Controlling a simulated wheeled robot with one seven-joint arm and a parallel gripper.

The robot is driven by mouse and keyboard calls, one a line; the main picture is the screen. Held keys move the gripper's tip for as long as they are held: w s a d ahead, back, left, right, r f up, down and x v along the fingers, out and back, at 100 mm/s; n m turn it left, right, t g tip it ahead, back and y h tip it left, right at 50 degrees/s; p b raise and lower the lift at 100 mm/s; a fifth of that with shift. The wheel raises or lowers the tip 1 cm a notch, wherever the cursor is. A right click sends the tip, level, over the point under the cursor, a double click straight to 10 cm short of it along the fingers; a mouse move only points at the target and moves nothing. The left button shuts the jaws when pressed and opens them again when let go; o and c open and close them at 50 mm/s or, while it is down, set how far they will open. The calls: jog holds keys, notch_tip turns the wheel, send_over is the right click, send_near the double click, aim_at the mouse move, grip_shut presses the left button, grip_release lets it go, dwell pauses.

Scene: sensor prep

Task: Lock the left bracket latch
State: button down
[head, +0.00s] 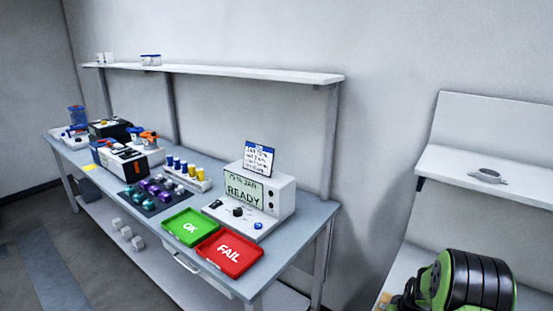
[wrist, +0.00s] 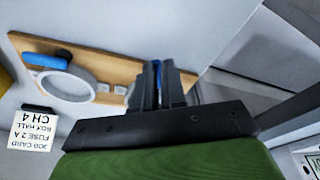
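In the wrist view, which is upside down, a wooden board (wrist: 110,67) carries a pale ring-shaped bracket (wrist: 97,88) with a blue latch lever (wrist: 45,61) at picture left. My gripper (wrist: 158,85) is at the board's picture-right part. A second blue lever (wrist: 156,68) shows in the narrow gap between its fingers, which look closed on it. The gripper hides most of the bracket there. In the head view, only a bit of the wooden board (head: 384,301) shows at the bottom, beside my arm; my gripper is hidden there.
A card (wrist: 33,129) with printed text lies beside the board. In the head view, a shelf (head: 520,185) with a grey ring part (head: 487,176) is above my arm. A workbench (head: 325,208) with a green tray (head: 190,227) and red tray (head: 230,254) stands at left.

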jog(key=shift+s+a+f, duration=0.25)
jog(key=shift+a+f, duration=0.3)
jog(key=shift+a, duration=0.15)
jog(key=shift+w+a, duration=0.15)
jog(key=shift+a, duration=0.2)
jog(key=shift+r, duration=0.15)
jog(key=shift+w+d+r+p, duration=0.1)
jog(key=shift+w+r+p, duration=0.15)
jog(key=shift+r+p, duration=0.15)
jog(key=shift+w+d+r, duration=0.1)
jog(key=shift+r, duration=0.25)
jog(key=shift+d+r+p, duration=0.25)
jog(key=shift+r+p, duration=0.45)
jog(key=shift+r, duration=0.45)
jog(key=shift+d+r+p, duration=0.25)
jog(key=shift+r+p, duration=0.4)
jog(key=shift+r, duration=0.45)
